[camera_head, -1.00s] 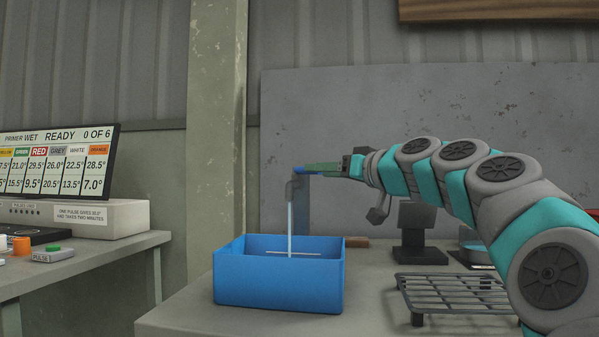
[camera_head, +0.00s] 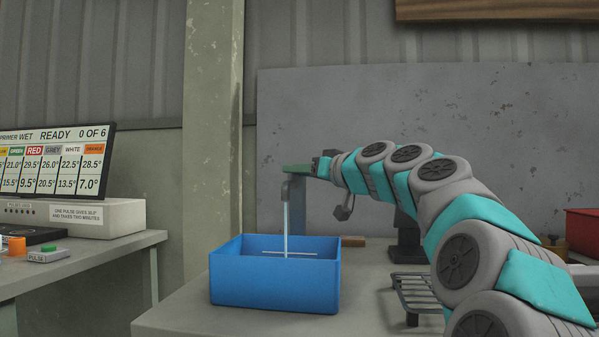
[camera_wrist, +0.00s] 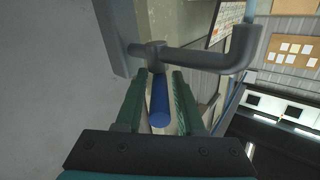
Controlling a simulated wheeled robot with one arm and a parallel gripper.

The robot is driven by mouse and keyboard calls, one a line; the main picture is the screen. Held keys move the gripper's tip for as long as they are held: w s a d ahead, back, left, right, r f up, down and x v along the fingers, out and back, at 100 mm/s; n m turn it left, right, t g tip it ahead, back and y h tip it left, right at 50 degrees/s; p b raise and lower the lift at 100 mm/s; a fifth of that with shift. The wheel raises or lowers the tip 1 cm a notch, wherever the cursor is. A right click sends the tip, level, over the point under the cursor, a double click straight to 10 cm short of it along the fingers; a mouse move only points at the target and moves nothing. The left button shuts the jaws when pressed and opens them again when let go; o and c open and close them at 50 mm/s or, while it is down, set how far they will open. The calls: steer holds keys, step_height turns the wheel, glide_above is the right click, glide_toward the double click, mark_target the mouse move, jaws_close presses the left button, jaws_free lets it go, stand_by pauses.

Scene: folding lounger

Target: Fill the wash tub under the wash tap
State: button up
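The wash tap (camera_head: 290,186) has a grey spout, and a stream of water runs from it into the blue wash tub (camera_head: 275,283). The tub stands on the bench below the spout. A thin pale line shows inside it; the water level cannot be made out. My gripper (camera_head: 297,168) is at the top of the tap. In the wrist view the tap's blue lever (camera_wrist: 160,103) lies between my two green fingers (camera_wrist: 159,92), with visible gaps on both sides. The fingers are open. The lever is hidden behind the fingers in the head view.
A wire rack (camera_head: 415,295) and a dark stand (camera_head: 407,240) are on the bench to the right, below my arm. A red bin (camera_head: 583,232) is at the far right. At left, another table carries a screen (camera_head: 55,160) and a pulse button box (camera_head: 48,255).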

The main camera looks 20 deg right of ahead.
jaws_close()
stand_by(1.1)
